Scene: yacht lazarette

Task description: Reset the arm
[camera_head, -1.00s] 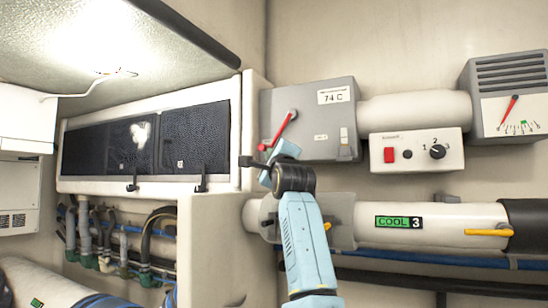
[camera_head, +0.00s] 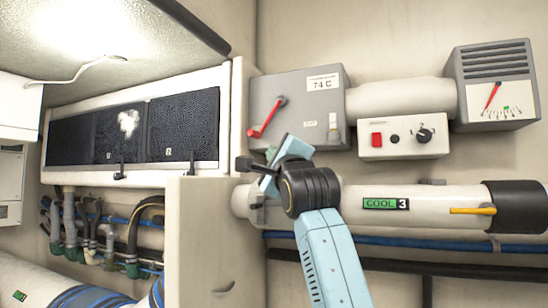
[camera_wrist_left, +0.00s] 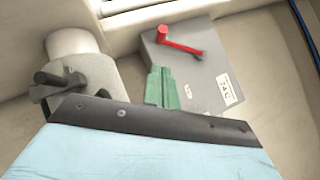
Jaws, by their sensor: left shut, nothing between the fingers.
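My left arm rises from the bottom of the head view, pale blue with a black wrist joint. My left gripper (camera_head: 271,154) is shut and empty, just below and to the right of the free end of a red lever (camera_head: 267,119). The lever is on the front of a grey box (camera_head: 308,87) labelled 74 C, and its arm slants down to the left. In the left wrist view, the shut green fingers (camera_wrist_left: 162,87) lie in front of the grey box (camera_wrist_left: 203,75), with the red lever (camera_wrist_left: 180,42) beyond them. Contact cannot be made out. My right gripper is not in view.
A white control box (camera_head: 402,138) with a red switch and a dial is at the right. Below runs a white pipe (camera_head: 430,192) with a yellow handle (camera_head: 473,210). A pale cabinet (camera_head: 212,235) is close at the left.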

